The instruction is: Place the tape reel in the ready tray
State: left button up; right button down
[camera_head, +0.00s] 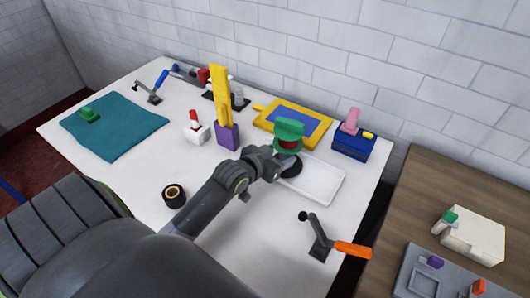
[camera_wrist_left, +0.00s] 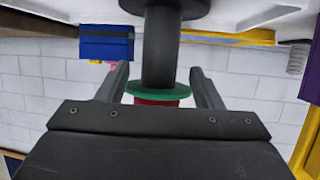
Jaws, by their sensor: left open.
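A white rimmed tray (camera_head: 322,182) lies on the white table. A piece with a black disc base, black stem, and red and green top (camera_head: 289,130) stands upright at its left part. My left gripper (camera_head: 284,158) is at this piece; the wrist view shows its fingers open (camera_wrist_left: 160,88) on either side of the stem (camera_wrist_left: 160,50), with gaps visible. A black roll with a tan ring (camera_head: 174,195) lies flat on the table, left of my arm. I cannot tell for certain which of these two is the tape reel. My right gripper is out of view.
A yellow-framed blue board (camera_head: 312,130) and a blue box (camera_head: 353,146) stand behind the tray. A lever with an orange handle (camera_head: 350,249) is in front. A purple block with yellow post (camera_head: 228,135) and teal cloth (camera_head: 125,135) are left. A wooden table (camera_head: 435,185) is right.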

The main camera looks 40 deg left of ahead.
pick_arm(q)
jog(key=v, duration=0.7)
jog(key=shift+s, duration=0.2)
dwell(0.4)
